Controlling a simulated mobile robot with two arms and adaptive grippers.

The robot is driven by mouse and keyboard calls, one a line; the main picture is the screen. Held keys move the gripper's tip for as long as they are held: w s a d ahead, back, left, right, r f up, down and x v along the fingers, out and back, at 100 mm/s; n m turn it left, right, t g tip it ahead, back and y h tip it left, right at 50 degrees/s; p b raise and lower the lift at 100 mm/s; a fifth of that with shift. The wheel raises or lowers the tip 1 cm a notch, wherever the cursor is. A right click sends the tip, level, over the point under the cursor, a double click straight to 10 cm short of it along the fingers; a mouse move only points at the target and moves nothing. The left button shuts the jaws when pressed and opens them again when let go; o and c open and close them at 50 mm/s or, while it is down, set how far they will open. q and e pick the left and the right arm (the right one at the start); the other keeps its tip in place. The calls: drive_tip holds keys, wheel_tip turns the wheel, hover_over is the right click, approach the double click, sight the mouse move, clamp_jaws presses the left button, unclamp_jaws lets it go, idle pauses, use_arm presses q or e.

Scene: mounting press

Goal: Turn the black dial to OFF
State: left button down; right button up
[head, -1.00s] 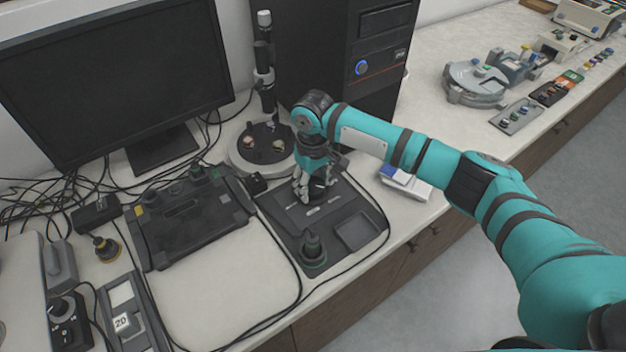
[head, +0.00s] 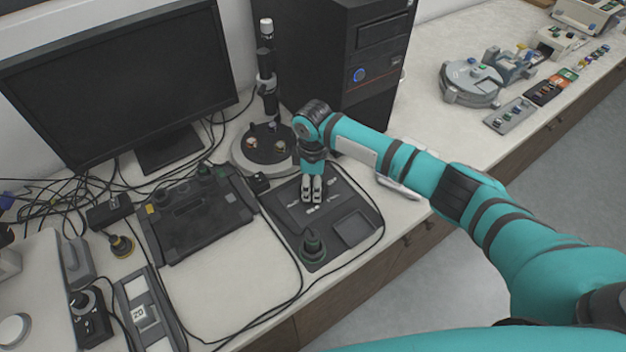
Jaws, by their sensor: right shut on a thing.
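The dark control panel (head: 290,215) lies on the bench in front of the PC tower. My right gripper (head: 312,196) points down over the panel's upper part, its fingers close together and shut on the black dial. The fingers and wrist hide that dial, so I cannot read its pointer or an OFF mark. Small pale labels show on the panel beside the fingers. My left gripper is not in view.
A green-ringed dark knob (head: 313,244) stands at the panel's front. A round-based stand (head: 265,147) is behind, with the monitor (head: 120,85) at left. A dark console (head: 195,215) and loose cables lie left of the panel. Bare bench (head: 225,285) shows in front.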

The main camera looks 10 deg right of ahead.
drive_tip(key=shift+r+n, duration=0.1)
drive_tip(key=shift+n, duration=0.5)
drive_tip(key=o, duration=1.2)
wheel_tip(320, 180, up, 12)
drive_tip(key=shift+f, duration=0.1)
